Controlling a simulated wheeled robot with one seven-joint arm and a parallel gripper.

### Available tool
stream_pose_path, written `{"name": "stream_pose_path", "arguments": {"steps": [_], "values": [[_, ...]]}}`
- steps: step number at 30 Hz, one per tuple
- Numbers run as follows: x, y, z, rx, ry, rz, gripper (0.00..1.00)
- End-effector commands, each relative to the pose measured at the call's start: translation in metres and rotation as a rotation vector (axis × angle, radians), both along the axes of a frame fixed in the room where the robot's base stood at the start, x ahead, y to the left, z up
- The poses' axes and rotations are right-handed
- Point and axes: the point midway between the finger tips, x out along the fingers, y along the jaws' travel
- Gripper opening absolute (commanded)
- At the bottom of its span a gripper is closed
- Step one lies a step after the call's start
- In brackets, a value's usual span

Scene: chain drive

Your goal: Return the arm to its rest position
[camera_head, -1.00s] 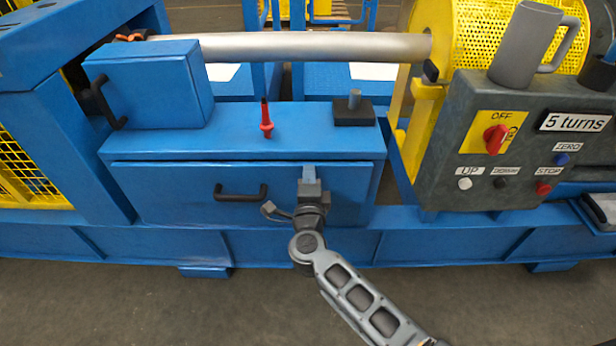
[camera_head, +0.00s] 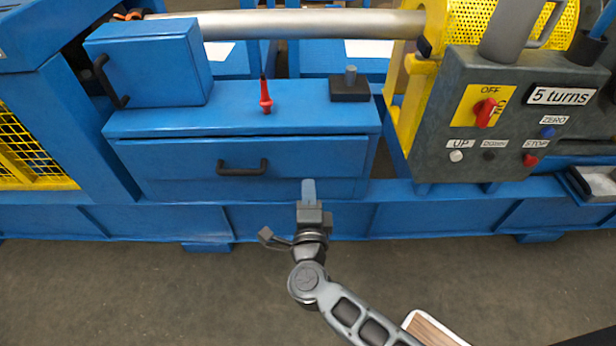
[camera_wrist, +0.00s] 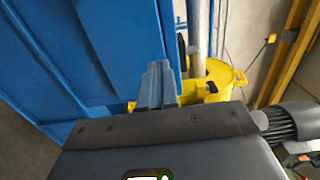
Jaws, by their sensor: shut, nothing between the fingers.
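My gripper (camera_head: 308,190) is in front of the blue drawer cabinet (camera_head: 160,180), low and right of the drawer's black handle (camera_head: 242,167). Its fingers are together with nothing between them. In the wrist view the closed fingers (camera_wrist: 157,85) point away from the camera, with a large blue panel to their left. My arm reaches in from the bottom of the head view.
A red-handled tool (camera_head: 266,97) and a black block with a grey peg (camera_head: 350,88) are on the cabinet top. A control panel (camera_head: 470,125) marked "5 turns" stands at right, with a grey mug-like object (camera_head: 510,30) on top. Grey floor (camera_head: 130,290) is open in front.

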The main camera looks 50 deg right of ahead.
Motion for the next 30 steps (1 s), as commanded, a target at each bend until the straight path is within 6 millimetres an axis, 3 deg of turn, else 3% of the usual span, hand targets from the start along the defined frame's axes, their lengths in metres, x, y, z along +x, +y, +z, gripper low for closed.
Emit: {"name": "stream_pose_path", "arguments": {"steps": [11,14,20,30], "values": [[-0.006,0.006,0.001,-0.003,0.002,0.003,0.0],[-0.016,0.012,0.008,-0.033,0.019,0.027,0.0],[-0.071,0.044,0.048,-0.222,0.117,0.161,0.0],[-0.178,0.098,0.138,-0.685,0.39,0.461,0.0]]}}
